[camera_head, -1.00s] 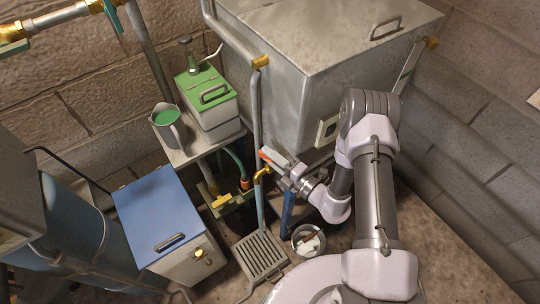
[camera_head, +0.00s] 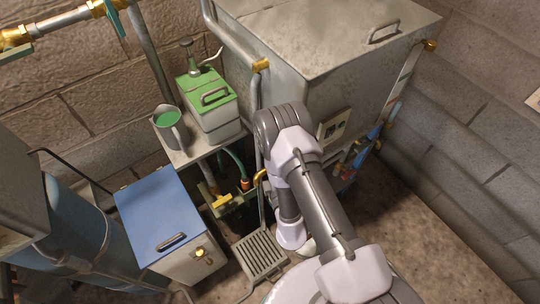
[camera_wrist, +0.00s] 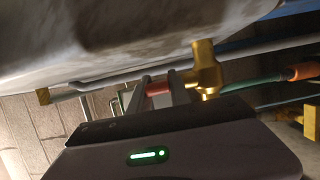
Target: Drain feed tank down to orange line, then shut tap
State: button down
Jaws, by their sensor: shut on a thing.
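The big grey metal feed tank (camera_head: 300,85) fills the upper middle of the head view. A brass tap (camera_wrist: 206,70) shows clearly in the wrist view, and part of its brass shows beside my arm in the head view (camera_head: 260,176). My gripper (camera_wrist: 162,86) is shut on the tap's red handle (camera_wrist: 158,88). My arm hides the gripper in the head view. A thin upright strip stands below the tap; I cannot tell whether it is liquid or pipe. A sight tube (camera_head: 405,75) runs down the tank's right side; its level and any orange line are unclear.
A floor grate (camera_head: 261,256) lies below the tap. A blue-lidded box (camera_head: 160,215) stands at left. A green-topped can (camera_head: 208,98) and a jug (camera_head: 169,128) stand on a shelf behind. Several pipes and brass fittings surround the tap. Open floor lies at right.

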jog(key=shift+m+h, duration=0.5)
jog(key=shift+h, duration=0.3)
jog(key=c, duration=1.2)
grip_release()
